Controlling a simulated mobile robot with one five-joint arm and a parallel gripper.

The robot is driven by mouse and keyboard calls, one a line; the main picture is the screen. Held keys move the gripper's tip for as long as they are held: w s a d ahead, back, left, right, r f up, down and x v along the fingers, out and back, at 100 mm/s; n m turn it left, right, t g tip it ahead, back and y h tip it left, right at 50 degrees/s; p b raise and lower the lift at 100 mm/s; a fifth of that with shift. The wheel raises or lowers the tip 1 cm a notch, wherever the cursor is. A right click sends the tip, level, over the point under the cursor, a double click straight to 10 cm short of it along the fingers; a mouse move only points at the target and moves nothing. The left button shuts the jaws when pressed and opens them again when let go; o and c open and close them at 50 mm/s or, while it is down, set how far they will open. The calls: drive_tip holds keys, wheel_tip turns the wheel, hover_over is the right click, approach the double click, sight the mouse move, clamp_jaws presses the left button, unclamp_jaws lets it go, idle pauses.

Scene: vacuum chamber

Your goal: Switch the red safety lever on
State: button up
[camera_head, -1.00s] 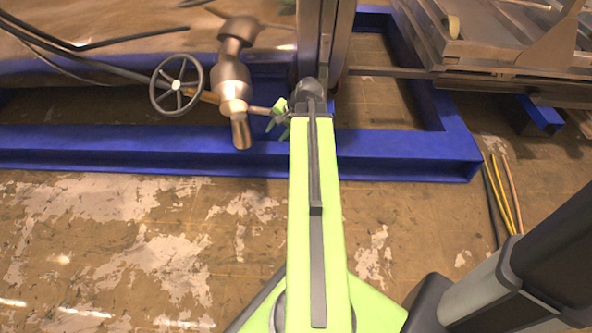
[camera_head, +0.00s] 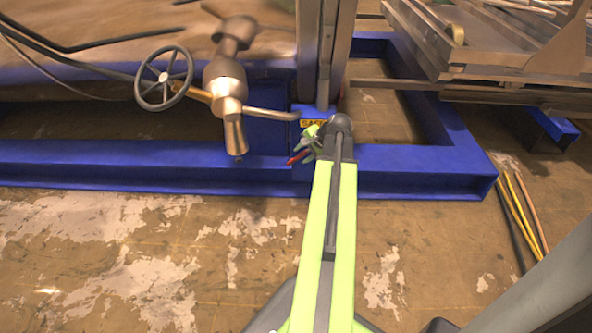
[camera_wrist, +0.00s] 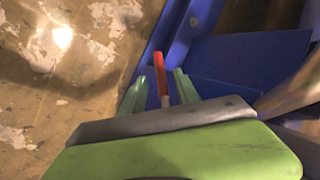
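The red safety lever (camera_head: 297,157) sticks out by the blue frame, below a yellow label (camera_head: 314,123) that is partly hidden by my arm. In the wrist view the lever (camera_wrist: 158,62) shows a red end and a paler lower part. My gripper (camera_head: 308,145) is at the lever in the head view. In the wrist view my gripper (camera_wrist: 159,78) has its two green fingers apart, one on each side of the lever. Gaps show between the lever and both fingers. The lever's base is hidden behind the gripper body.
A blue floor frame (camera_head: 120,165) runs across behind the lever. A handwheel (camera_head: 164,78) and a metal valve body (camera_head: 226,85) stand left of my gripper. A metal post (camera_head: 325,50) rises behind it. Cables (camera_head: 520,215) lie at right. The floor in front is open.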

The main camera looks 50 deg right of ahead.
sight(298, 157)
drive_tip(key=b+x, duration=0.3)
drive_tip(key=x, duration=0.3)
drive_tip(key=shift+w+f+b, duration=0.15)
drive_tip(key=shift+f+b, duration=0.1)
drive_tip(key=shift+b, duration=0.15)
clamp_jaws()
idle(0.9)
